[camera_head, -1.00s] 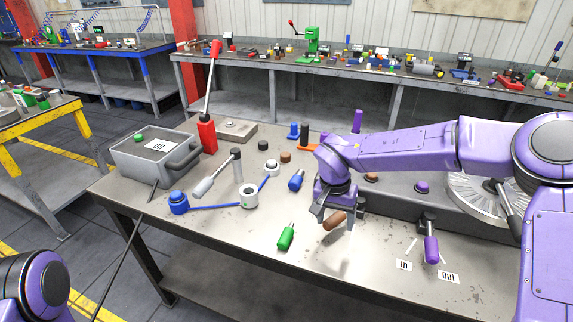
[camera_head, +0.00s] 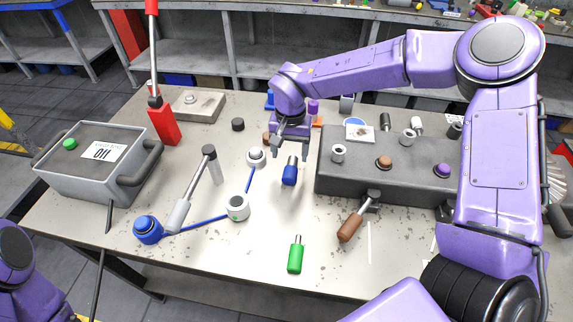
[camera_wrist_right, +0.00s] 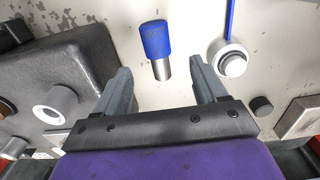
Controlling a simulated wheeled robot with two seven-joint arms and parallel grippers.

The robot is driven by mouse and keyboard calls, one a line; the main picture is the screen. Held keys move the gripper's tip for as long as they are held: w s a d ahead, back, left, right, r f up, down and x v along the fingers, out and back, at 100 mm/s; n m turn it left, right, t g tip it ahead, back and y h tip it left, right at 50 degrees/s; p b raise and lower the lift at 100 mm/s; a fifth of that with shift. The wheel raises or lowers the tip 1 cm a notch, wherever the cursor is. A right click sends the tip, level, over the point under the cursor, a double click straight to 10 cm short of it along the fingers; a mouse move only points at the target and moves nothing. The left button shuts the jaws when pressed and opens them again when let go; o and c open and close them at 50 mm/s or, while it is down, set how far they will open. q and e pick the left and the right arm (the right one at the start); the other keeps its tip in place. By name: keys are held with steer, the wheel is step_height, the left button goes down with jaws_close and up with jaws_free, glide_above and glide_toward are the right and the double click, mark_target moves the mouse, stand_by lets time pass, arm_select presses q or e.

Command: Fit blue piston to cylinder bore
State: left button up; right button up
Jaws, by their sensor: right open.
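The blue piston (camera_head: 289,173), a blue body with a silver rod, stands or lies on the table left of the dark grey block (camera_head: 330,180); its exact tilt is hard to tell. My right gripper (camera_head: 290,152) is open and empty just above and behind it. In the right wrist view the blue piston (camera_wrist_right: 155,40) is ahead of the gap between the open fingers (camera_wrist_right: 162,88), rod towards me. The block carries a light ring-shaped bore (camera_head: 338,152) on top, also in the wrist view (camera_wrist_right: 56,104). A brown-handled piston (camera_head: 350,226) sits at a front fitting of the block.
A green piston (camera_head: 295,255) lies at the front. A grey box (camera_head: 95,170) and red lever (camera_head: 160,122) stand farther left. The front middle table is mostly clear.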

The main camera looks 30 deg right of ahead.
mark_target(291, 167)
steer(key=shift+s+d+f+p, duration=0.1)
steer(key=shift+s+f+p, duration=0.25)
steer(key=shift+s+f, duration=0.25)
steer(key=f, duration=0.1)
steer(key=w+f+p, duration=0.1)
steer(key=f, duration=0.3)
steer(key=shift+w+f, duration=0.15)
steer(key=shift+w, duration=0.1)
steer(key=shift+f, duration=0.15)
steer(key=shift+s+r, duration=0.2)
steer(key=shift+s, duration=0.15)
steer(key=shift+c, duration=0.3)
arm_select(q)
steer(key=shift+s+r, duration=0.25)
steer(key=shift+r, duration=0.95)
arm_select(e)
jaws_close()
arm_select(q)
steer(key=shift+f, duration=0.1)
